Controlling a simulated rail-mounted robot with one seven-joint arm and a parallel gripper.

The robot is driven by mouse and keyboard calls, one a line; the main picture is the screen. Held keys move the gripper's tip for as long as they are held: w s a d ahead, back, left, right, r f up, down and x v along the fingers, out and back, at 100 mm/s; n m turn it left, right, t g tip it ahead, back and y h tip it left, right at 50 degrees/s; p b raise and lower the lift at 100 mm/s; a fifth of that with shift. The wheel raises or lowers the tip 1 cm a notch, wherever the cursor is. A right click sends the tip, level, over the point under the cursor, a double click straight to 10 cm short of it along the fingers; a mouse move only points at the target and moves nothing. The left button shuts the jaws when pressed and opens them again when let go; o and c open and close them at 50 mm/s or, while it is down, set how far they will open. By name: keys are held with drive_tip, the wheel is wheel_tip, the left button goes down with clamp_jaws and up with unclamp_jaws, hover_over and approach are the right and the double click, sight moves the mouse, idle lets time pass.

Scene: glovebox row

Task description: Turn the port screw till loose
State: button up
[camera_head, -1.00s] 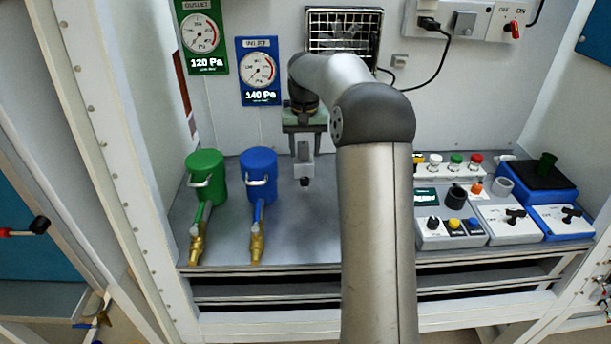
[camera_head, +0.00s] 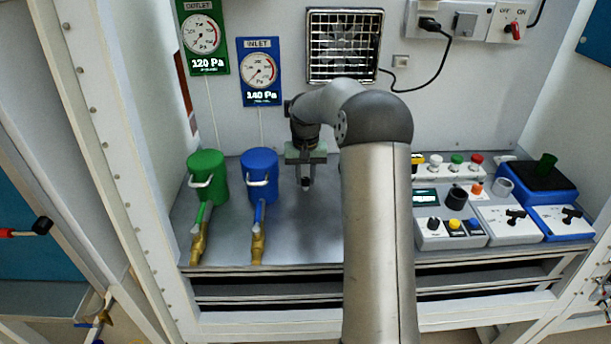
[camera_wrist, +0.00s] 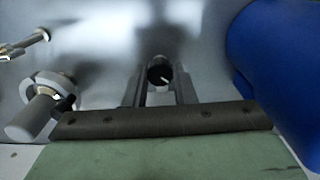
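The port screw (camera_wrist: 159,77) shows in the wrist view as a small black round knob with a white mark. My gripper (camera_wrist: 160,82) has one finger on each side of it, close to its edges. I cannot tell whether the fingers touch it or a small gap is left. In the head view, my gripper (camera_head: 306,184) points down over the grey bench, to the right of the blue canister. There the gripper hides the screw.
The blue canister (camera_head: 260,178) and green canister (camera_head: 206,176), with brass valves, stand left of my gripper. The blue one is near in the wrist view (camera_wrist: 278,60). A control panel (camera_head: 450,232) and several devices stand right. Metal fittings (camera_wrist: 45,105) lie left in the wrist view.

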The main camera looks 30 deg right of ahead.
drive_tip(key=shift+c, duration=1.3)
drive_tip(key=n+p, duration=0.1)
drive_tip(key=n, duration=0.3)
drive_tip(key=shift+r+n, duration=0.1)
drive_tip(key=shift+n, duration=2.2)
drive_tip(key=o, duration=1)
